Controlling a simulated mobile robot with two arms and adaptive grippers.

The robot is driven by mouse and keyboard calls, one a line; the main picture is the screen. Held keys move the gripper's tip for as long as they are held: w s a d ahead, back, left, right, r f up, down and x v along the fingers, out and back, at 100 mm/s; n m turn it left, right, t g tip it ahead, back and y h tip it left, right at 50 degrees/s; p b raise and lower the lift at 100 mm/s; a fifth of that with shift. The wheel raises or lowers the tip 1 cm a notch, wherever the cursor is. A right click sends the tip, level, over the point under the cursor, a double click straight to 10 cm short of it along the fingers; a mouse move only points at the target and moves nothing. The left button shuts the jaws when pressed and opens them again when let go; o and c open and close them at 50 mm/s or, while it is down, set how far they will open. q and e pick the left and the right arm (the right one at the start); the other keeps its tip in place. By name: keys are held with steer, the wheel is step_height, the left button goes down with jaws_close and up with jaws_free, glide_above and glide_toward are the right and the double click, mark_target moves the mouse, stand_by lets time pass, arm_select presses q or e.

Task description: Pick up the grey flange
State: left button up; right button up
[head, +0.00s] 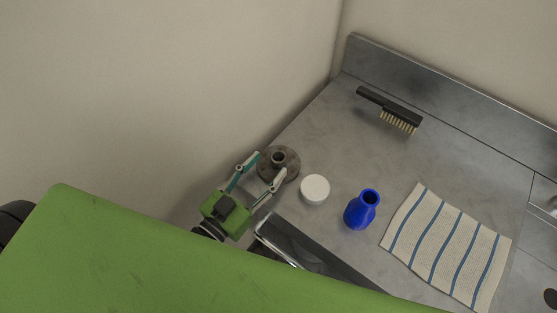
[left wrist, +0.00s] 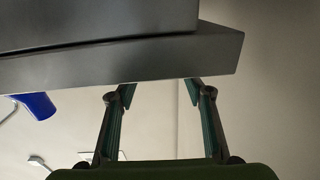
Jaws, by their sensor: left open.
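The grey-brown round flange (head: 291,158) lies at the left edge of the counter, beside the wall in the head view, with its raised hub up. My left gripper (head: 271,163) is open with its fingers pointing at the flange. One fingertip is by its left edge and the other overlaps its near rim in the picture; I cannot tell if they touch it. In the left wrist view, the open fingers (left wrist: 160,86) reach up to the counter's edge, and their tips are partly hidden. The flange does not show there. My right gripper is not in view.
A white round lid (head: 315,189) sits just right of the flange, then a blue vase (head: 359,212) and a striped cloth (head: 447,248). A black brush (head: 390,108) lies at the back. A metal rail (head: 273,251) runs near the gripper. The mid-counter is clear.

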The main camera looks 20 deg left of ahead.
mark_target(274, 162)
arm_select(q)
steer(key=x, duration=0.1)
steer(key=p+x, duration=0.1)
steer(key=x, duration=0.2)
steer(key=shift+s+d+r, duration=0.15)
steer(key=shift+d+r, duration=0.15)
steer(key=shift+w+d+f, duration=0.15)
steer(key=shift+w, duration=0.35)
steer(key=c, duration=1.3)
steer(key=shift+c, duration=0.2)
